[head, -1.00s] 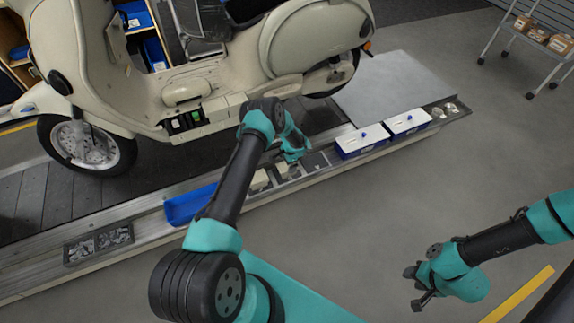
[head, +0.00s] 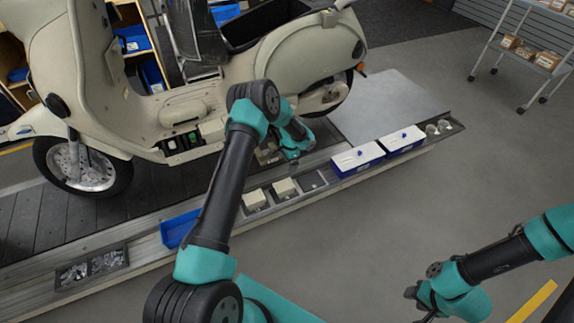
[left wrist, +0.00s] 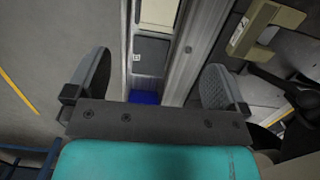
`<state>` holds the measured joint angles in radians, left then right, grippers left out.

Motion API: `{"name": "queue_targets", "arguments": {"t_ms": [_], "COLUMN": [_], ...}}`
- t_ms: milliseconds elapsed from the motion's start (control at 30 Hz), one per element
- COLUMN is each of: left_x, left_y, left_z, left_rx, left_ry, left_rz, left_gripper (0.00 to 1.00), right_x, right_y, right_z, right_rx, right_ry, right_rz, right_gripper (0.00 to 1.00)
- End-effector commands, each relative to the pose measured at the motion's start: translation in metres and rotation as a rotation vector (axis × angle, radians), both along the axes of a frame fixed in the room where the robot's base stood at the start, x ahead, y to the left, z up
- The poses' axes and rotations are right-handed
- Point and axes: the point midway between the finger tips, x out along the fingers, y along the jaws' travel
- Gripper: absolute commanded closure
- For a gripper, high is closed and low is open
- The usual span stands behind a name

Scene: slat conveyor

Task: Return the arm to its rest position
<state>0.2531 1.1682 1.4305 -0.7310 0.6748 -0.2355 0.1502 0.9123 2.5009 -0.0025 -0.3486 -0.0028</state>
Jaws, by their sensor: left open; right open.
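My left arm reaches across the head view from the bottom, and its gripper (head: 291,157) is beside the scooter's lower body, above the conveyor's inner edge. In the left wrist view the two dark fingers (left wrist: 155,85) stand wide apart with nothing between them. Two cream blocks (head: 285,188) sit in rail compartments below and left of the gripper, apart from it. My right gripper (head: 427,298) is low at the right over bare floor; it appears open and empty, its fingertips partly cut off by my own arm.
The cream scooter (head: 90,95) stands close behind the left gripper. Along the rail are a blue tray (head: 178,231), a tray of metal parts (head: 92,267) and two white-lidded blue boxes (head: 358,157). A shelf trolley (head: 500,49) is far right. The floor in front is clear.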

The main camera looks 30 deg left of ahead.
Motion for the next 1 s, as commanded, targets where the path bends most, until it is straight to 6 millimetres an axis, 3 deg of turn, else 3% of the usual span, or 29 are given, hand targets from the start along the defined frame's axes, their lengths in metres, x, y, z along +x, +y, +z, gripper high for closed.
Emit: {"name": "queue_targets", "arguments": {"t_ms": [567, 767, 1000], "left_x": [-0.006, -0.043, -0.126], "left_y": [-0.007, -0.048, -0.114], "left_z": [-0.002, -0.009, -0.006], "left_rx": [-0.02, -0.134, -0.305], "left_ry": [-0.003, -0.014, -0.026], "left_rz": [0.008, 0.08, 0.27], "left_gripper": [0.0, 0.0, 0.0], "right_x": [0.0, 0.0, 0.0], "right_y": [0.0, 0.0, 0.0], "right_z": [0.0, 0.0, 0.0], "right_rx": [0.0, 0.0, 0.0], "right_ry": [0.0, 0.0, 0.0], "right_rz": [0.0, 0.0, 0.0], "right_gripper": [0.57, 0.57, 0.57]}}
